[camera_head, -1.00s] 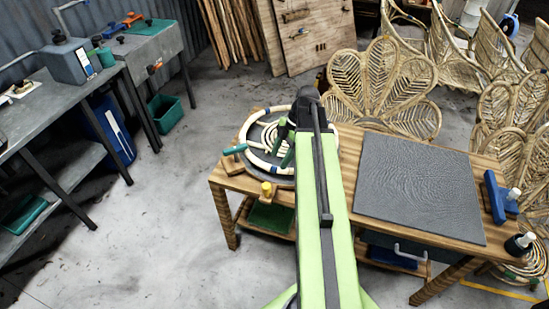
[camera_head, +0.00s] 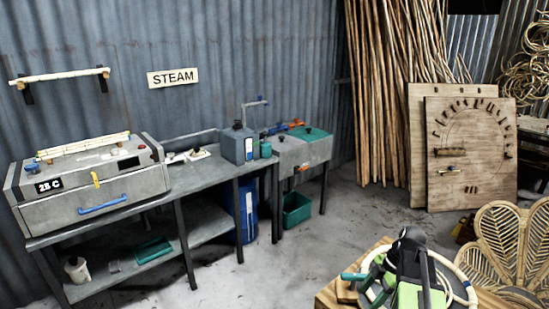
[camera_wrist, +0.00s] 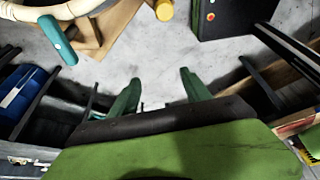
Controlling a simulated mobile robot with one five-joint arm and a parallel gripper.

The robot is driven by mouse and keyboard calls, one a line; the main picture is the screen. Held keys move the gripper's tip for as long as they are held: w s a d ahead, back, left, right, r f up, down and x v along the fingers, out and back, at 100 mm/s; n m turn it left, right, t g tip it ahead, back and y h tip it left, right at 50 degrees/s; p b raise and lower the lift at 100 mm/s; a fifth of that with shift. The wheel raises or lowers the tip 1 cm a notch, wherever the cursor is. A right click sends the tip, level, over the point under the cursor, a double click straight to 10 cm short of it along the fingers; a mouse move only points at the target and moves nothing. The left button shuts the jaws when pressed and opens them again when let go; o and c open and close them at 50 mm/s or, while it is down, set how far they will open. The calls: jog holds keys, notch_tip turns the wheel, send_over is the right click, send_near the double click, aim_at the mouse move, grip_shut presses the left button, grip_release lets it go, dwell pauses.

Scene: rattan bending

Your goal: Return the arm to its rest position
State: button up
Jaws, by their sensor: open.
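My arm (camera_head: 408,296) shows at the bottom right of the head view, lime green with a black joint at its top. It stands in front of the round bending jig (camera_head: 463,284) with its pale rattan ring, and hides part of it. My gripper (camera_wrist: 160,90) shows in the wrist view as two dark green fingers, spread apart with bare floor behind the gap. It is open and empty.
The wooden workbench (camera_head: 330,295) bears the jig. At the left stand a steam box (camera_head: 92,190) on a grey bench, a grey sink table (camera_head: 300,155) and a green bin (camera_head: 296,209). Boards (camera_head: 470,155) lean at the back. The grey floor between is clear.

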jog(key=s+a+f+m+h, duration=0.1)
jog(key=a+m+h, duration=0.3)
jog(key=a+m, duration=1.2)
jog(key=shift+a+f+m, duration=0.4)
jog(key=shift+f+m, duration=0.25)
jog(key=shift+m, duration=0.65)
jog(key=shift+c, duration=0.2)
